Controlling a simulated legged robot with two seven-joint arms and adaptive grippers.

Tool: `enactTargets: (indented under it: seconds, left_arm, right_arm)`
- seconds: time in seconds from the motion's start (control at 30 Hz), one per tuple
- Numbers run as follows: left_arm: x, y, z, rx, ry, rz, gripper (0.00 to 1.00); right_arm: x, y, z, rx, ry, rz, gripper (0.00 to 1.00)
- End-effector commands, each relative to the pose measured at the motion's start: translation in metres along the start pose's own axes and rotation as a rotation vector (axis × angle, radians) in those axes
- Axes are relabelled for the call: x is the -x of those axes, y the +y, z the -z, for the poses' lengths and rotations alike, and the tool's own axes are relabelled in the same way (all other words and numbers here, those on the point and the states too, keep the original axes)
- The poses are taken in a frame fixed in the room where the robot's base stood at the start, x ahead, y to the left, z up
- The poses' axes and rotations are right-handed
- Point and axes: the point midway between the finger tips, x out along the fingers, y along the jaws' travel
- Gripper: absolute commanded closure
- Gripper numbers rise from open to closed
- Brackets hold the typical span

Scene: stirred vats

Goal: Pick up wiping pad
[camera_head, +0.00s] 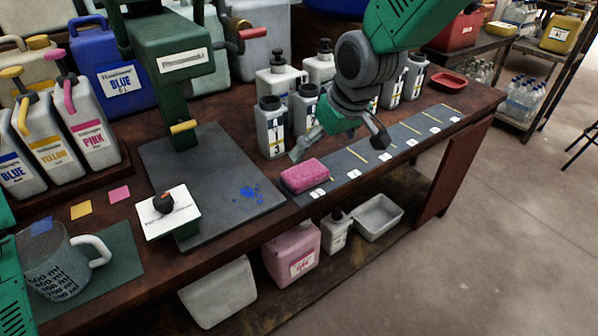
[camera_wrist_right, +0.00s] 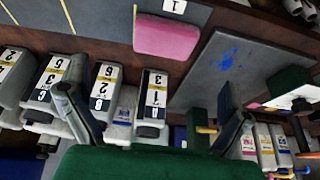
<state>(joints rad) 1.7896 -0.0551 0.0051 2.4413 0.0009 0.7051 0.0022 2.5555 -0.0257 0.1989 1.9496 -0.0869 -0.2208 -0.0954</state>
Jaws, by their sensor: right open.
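The wiping pad (camera_head: 304,175) is a pink block. It lies at the left end of a dark, marked strip on the workbench, beside a numbered label. In the right wrist view the pad (camera_wrist_right: 166,38) is near the top, beyond the fingers and apart from them. My right gripper (camera_head: 338,147) is open and empty, above the strip, just behind and to the right of the pad. Both its fingers show spread in the wrist view (camera_wrist_right: 150,103). My left gripper is out of view; only green parts of my left arm show at the left edge.
A dark plate (camera_head: 165,150) with blue spots (camera_head: 251,193) lies left of the pad. Several numbered bottles (camera_head: 270,128) stand close behind the strip. A red tray (camera_head: 449,82) is at the far right end. A measuring jug (camera_head: 62,265) stands front left. The strip's right part is clear.

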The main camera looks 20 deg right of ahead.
Motion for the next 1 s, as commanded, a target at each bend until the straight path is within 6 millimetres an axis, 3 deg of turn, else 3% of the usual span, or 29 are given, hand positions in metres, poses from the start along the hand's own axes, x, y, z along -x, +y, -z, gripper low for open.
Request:
enactTargets:
  seconds: [0.1,0.23,0.57,0.83,1.0]
  left_arm:
    - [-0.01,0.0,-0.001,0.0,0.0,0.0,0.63]
    - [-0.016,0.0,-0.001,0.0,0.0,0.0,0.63]
    - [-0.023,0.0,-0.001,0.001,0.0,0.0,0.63]
    - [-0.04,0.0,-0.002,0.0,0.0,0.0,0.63]
    - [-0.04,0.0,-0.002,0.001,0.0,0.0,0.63]
  right_arm:
    - [-0.031,-0.003,-0.001,0.002,-0.004,-0.002,0.0]
    - [-0.053,-0.004,0.0,0.002,-0.004,-0.004,0.0]
    - [-0.075,-0.002,0.001,0.001,-0.001,-0.001,0.0]
    - [-0.115,-0.004,0.002,0.002,-0.003,-0.002,0.0]
    - [-0.117,-0.004,0.004,0.002,0.0,-0.004,0.0]
